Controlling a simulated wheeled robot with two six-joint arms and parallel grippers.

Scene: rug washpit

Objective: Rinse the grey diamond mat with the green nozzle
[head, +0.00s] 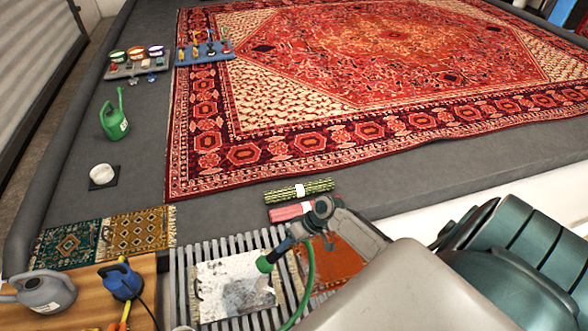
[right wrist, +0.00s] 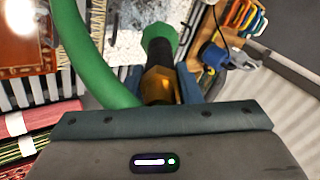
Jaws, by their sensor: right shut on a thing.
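The grey diamond mat (head: 235,287) lies flat on a slatted grate at the lower middle of the head view. It is covered in white and grey patches, so its pattern is hard to see. It also shows at the top of the right wrist view (right wrist: 124,22). My right gripper (head: 287,247) is shut on the green nozzle (head: 265,264), above the mat's right part. In the right wrist view the nozzle has a green tip (right wrist: 159,38) and a brass body between the blue fingers. A green hose (head: 306,280) trails from it. My left gripper is not in view.
An orange mat (head: 338,262) lies right of the grey mat. Rolled green (head: 305,191) and red rugs lie behind the grate. A wooden table (head: 75,310) at left holds a grey watering can (head: 42,291) and a blue tool (head: 122,282). A large red rug (head: 370,60) fills the back.

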